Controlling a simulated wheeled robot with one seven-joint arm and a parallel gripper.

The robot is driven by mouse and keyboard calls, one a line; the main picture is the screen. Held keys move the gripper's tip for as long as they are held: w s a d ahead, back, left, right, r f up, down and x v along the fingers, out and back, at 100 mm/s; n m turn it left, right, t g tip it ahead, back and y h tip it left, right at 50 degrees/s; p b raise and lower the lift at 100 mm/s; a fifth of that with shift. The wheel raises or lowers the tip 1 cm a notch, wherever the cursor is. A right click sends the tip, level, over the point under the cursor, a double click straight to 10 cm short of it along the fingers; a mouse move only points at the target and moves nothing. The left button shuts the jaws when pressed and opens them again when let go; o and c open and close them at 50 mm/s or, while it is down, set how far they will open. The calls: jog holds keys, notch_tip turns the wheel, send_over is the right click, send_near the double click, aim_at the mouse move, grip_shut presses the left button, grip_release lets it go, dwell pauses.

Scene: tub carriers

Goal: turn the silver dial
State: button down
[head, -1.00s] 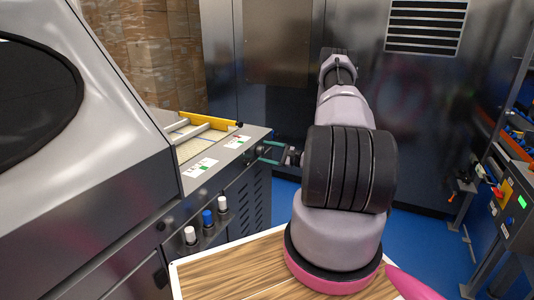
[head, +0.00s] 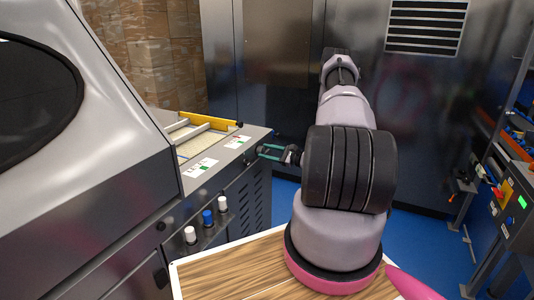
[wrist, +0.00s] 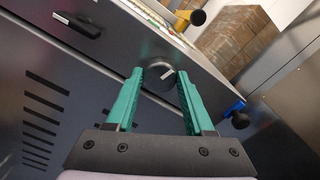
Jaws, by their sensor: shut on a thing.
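The silver dial (wrist: 158,76) is a round grey knob with a white pointer line on its face. It sits on the front panel of the machine, between the two green fingers of my gripper (wrist: 160,74) in the wrist view. My gripper is shut on it, with the fingertips at its two sides. The pointer line is tilted. In the head view my gripper (head: 262,151) reaches leftward to the machine's front edge. There the fingers partly hide the dial, and its pointer cannot be made out.
A black latch (wrist: 77,24) lies on the same panel. White and blue knobs (head: 208,218) stand lower on the machine (head: 105,180). A yellow bar (head: 209,121) lies on top of it. A wooden tabletop (head: 225,272) is in front. A control stand (head: 514,215) is at the right.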

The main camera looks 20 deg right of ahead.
jog(key=m, duration=0.4)
jog(key=shift+d+m, duration=0.1)
jog(key=shift+m, duration=0.2)
jog(key=m, duration=0.4)
jog(key=shift+m, duration=0.3)
jog(key=m, duration=0.4)
jog(key=shift+d+m, duration=0.1)
jog(key=shift+m, duration=0.2)
jog(key=m, duration=0.4)
jog(key=shift+f+m, duration=0.1)
jog(key=shift+m, duration=0.3)
jog(key=shift+c, duration=1.4)
grip_release()
jog(key=v, duration=1)
jog(key=shift+s+d, duration=0.25)
jog(key=shift+d, duration=0.05)
